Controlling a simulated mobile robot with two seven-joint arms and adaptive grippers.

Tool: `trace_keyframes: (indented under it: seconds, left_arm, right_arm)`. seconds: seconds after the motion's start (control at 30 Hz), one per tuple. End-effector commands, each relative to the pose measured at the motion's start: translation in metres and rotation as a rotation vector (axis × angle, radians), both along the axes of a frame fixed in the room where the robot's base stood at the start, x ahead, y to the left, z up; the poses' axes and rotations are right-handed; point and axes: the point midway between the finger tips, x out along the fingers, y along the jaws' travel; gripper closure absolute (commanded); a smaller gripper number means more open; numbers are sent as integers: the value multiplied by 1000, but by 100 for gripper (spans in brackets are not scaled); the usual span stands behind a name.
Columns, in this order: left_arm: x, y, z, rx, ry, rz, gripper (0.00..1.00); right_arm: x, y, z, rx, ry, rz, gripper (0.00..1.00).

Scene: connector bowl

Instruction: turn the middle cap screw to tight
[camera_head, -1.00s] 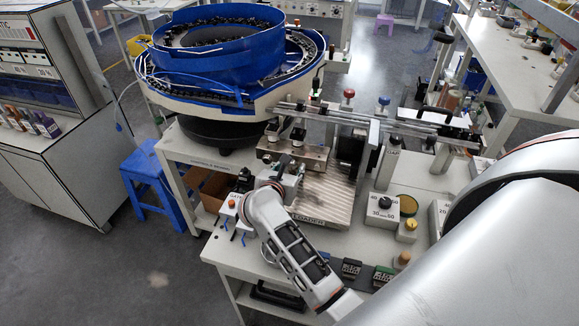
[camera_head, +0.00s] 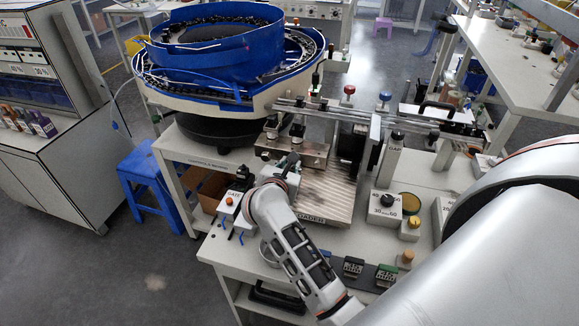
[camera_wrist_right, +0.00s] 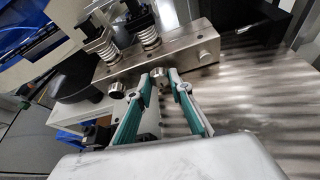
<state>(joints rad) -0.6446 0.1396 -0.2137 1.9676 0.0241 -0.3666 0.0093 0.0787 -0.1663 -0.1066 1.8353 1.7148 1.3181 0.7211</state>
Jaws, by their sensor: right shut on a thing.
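A metal block (camera_wrist_right: 180,55) with a row of round cap screws on its front face lies ahead of my right gripper in the right wrist view. The block also shows in the head view (camera_head: 312,153). The middle cap screw (camera_wrist_right: 158,75) sits between the tips of my right gripper (camera_wrist_right: 159,78), which is shut on it. Another cap screw (camera_wrist_right: 116,90) is to its left, and one (camera_wrist_right: 206,57) is to its right. Any mark showing how tight the middle screw is cannot be made out. My left gripper is not in view.
Two spring plungers (camera_wrist_right: 148,33) stand on top of the block. A ribbed metal plate (camera_head: 327,192) lies right of my gripper. A blue bowl feeder (camera_head: 218,45) stands behind.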

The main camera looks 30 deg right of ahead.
Motion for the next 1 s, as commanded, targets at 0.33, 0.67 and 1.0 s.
trace_keyframes:
  seconds: [0.33,0.67,1.0]
  left_arm:
    - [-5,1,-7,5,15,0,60]
    - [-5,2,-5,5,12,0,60]
    - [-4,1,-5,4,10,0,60]
  right_arm:
    - [0,0,0,-1,0,-1,63]
    - [1,0,25,2,-6,-2,63]
    - [1,0,84,3,-4,-1,63]
